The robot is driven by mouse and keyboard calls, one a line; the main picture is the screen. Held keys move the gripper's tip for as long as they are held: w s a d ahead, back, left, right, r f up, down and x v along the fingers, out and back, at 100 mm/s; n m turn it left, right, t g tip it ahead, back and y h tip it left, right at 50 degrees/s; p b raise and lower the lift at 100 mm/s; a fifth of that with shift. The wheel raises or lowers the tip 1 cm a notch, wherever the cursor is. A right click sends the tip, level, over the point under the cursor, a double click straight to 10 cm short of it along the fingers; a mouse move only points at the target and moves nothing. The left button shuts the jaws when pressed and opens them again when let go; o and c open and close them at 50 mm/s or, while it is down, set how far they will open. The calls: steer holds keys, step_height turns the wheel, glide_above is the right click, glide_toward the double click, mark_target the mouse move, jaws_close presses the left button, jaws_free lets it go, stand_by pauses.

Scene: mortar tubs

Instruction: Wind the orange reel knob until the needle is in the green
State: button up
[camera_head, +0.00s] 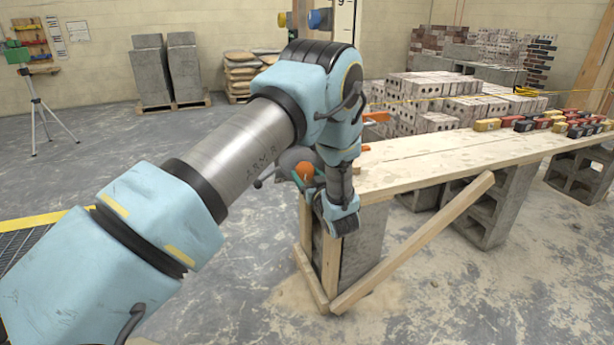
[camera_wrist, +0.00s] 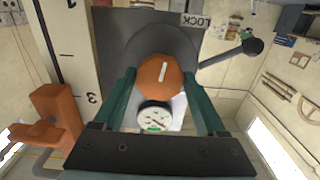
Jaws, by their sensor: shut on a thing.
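The orange reel knob (camera_wrist: 161,72) has a white mark on its face, tilted a little right of upright in the wrist view. It sits on the dark grey reel (camera_wrist: 122,44). My gripper (camera_wrist: 159,80) is shut on the knob, one green finger on each side. The round white gauge (camera_wrist: 154,116) shows just below the knob, between the fingers. Its green band lies at the bottom of the dial. The needle is small and seems to point down-right, apart from the green.
A lever with a black ball (camera_wrist: 253,46) stands right of the reel, near a LOCK label (camera_wrist: 195,20). A numbered staff (camera_wrist: 68,45) and an orange clamp (camera_wrist: 55,118) are at left. The plank bench (camera_head: 450,155) carries several red and yellow items (camera_head: 520,123).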

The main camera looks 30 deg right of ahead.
steer(key=c, duration=0.7)
steer(key=shift+c, duration=0.2)
steer(key=shift+m, duration=0.3)
steer(key=m, duration=1.1)
stand_by(0.4)
steer(key=o, duration=1.3)
steer(key=shift+a, duration=0.1)
